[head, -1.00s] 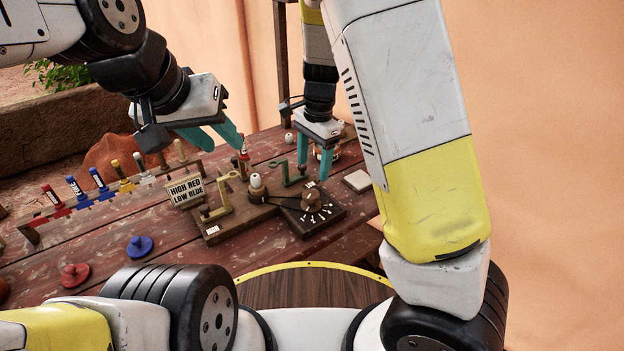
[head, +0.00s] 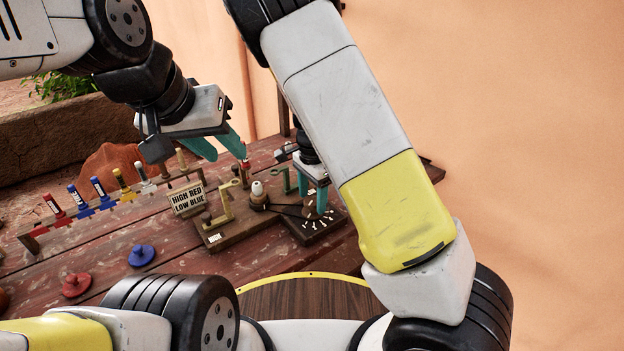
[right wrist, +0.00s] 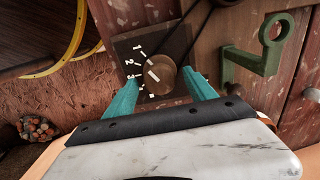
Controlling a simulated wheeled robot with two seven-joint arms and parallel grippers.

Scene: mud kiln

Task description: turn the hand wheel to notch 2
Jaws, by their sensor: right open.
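The hand wheel (right wrist: 166,76) is a round brown knob with a white pointer line, on a dark plate (right wrist: 122,48) with white numbered notches. In the right wrist view the line slants up and left, toward the side of 1 and 2; I cannot tell the exact notch. My right gripper (right wrist: 161,79) is open, one teal finger on each side of the wheel. Contact cannot be told. In the head view the right gripper (head: 313,196) partly hides the wheel. My left gripper (head: 228,157) is open and empty, near a red-topped peg (head: 245,167).
A dark belt runs from the wheel to a white-topped post (head: 257,188). A sign (head: 187,199), an ochre bracket (head: 223,208) and a green bracket (right wrist: 264,54) stand close by. A rack of coloured pegs (head: 130,195) is left; blue (head: 141,255) and red (head: 76,284) discs lie in front.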

